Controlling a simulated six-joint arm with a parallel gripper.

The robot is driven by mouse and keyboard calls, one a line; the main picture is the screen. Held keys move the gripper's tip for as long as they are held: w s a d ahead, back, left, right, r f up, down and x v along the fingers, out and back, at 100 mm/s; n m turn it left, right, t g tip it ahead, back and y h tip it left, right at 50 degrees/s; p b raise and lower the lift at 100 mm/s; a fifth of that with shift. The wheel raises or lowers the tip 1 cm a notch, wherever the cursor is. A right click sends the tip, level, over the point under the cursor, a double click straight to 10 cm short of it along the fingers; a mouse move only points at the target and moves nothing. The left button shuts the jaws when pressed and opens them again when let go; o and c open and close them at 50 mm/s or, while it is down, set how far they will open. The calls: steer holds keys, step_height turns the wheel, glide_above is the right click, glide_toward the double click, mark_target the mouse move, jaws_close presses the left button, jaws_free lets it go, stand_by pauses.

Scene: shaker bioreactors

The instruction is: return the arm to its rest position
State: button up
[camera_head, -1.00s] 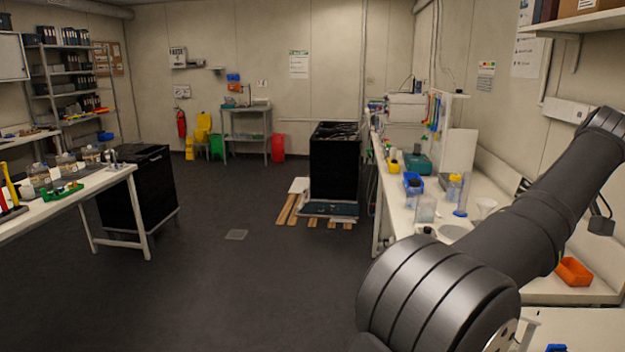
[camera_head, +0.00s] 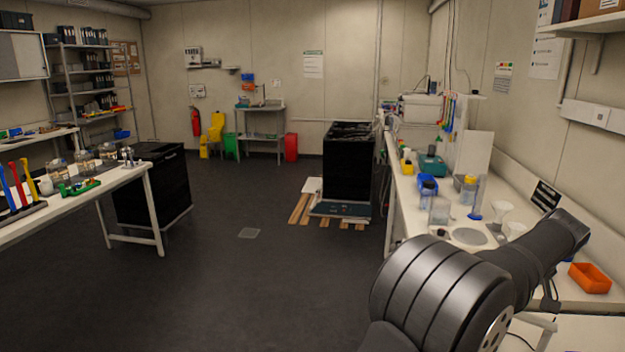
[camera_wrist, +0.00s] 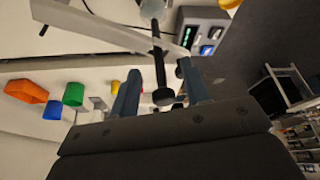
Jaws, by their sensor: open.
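My arm (camera_head: 440,290) shows at the lower right of the head view, dark grey, with its link reaching right over the right-hand bench. My gripper is outside the head view. In the wrist view my gripper (camera_wrist: 160,88) has its two blue-grey fingers apart. A dark rod with a round black end (camera_wrist: 161,95) shows in the gap between them. I cannot tell how far beyond the fingers it is, and nothing is visibly gripped.
The right bench (camera_head: 410,215) carries an orange bin (camera_head: 590,278), a blue bin (camera_head: 427,185) and labware near my arm. The left bench (camera_head: 120,178) holds bottles and a green rack. The floor (camera_head: 235,290) between is clear. A device with a lit display (camera_wrist: 205,35) shows in the wrist view.

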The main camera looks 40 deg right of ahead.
steer(key=shift+s+f, duration=0.15)
steer(key=shift+f, duration=0.25)
steer(key=w+a+v, duration=0.1)
steer(key=v, duration=1.6)
steer(key=shift+w+f+m+g+h, duration=0.3)
steer(key=shift+w+f+m, duration=0.15)
steer(key=shift+f+m, duration=0.4)
steer(key=shift+w+f+m+g+h, duration=0.25)
steer(key=shift+w+f+m, duration=0.25)
steer(key=shift+f+m, duration=0.35)
steer(key=shift+o, duration=0.5)
steer(key=shift+r, duration=0.1)
steer(key=o, duration=0.3)
steer(key=shift+r, duration=0.35)
steer(key=o, duration=0.9)
steer(key=v, duration=0.5)
steer(key=w+d+v, duration=0.1)
steer(key=v, duration=0.1)
steer(key=shift+s+a+r, duration=0.15)
steer(key=shift+r, duration=0.45)
steer(key=shift+c, duration=0.2)
steer(key=x, duration=0.9)
steer(key=shift+f, duration=0.25)
